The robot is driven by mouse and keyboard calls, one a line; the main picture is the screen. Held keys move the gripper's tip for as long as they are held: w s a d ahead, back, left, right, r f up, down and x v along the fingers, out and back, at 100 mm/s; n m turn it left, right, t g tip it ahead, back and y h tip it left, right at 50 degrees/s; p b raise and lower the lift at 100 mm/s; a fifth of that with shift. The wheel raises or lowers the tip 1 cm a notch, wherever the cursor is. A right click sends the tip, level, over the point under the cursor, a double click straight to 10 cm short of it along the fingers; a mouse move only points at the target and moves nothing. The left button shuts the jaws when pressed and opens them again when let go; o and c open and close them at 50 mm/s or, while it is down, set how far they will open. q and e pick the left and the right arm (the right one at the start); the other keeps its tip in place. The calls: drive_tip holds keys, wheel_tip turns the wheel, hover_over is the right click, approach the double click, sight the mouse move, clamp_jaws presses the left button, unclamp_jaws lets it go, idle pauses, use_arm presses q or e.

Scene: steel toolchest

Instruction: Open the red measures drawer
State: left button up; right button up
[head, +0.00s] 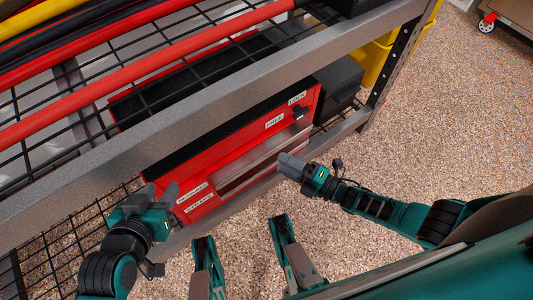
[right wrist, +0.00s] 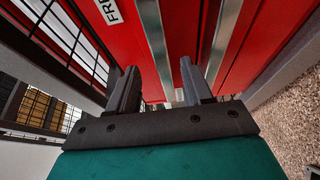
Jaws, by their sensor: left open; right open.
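The red toolchest (head: 290,125) sits on the lower shelf. Its front has two small labels at its left end, the upper reading about "MEASURES" (head: 192,190) and the lower about "STRAPS" (head: 199,203). My right gripper (head: 285,162) is open, close to the right part of the front; contact cannot be told. My left gripper (head: 158,193) is open near the chest's left end.
A black knob (head: 300,113) sits by the "LOCK" and "FREE" labels on the chest. The grey upper shelf beam (head: 210,120) crosses above the chest. A black case (head: 340,83) stands to its right. Carpeted floor (head: 450,130) in front is clear.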

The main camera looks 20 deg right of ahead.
sight(269, 156)
drive_tip(key=b+x, duration=0.1)
drive_tip(key=x, duration=0.5)
drive_tip(key=shift+w+a, duration=0.15)
drive_tip(key=shift+w, duration=0.05)
clamp_jaws()
idle(0.4)
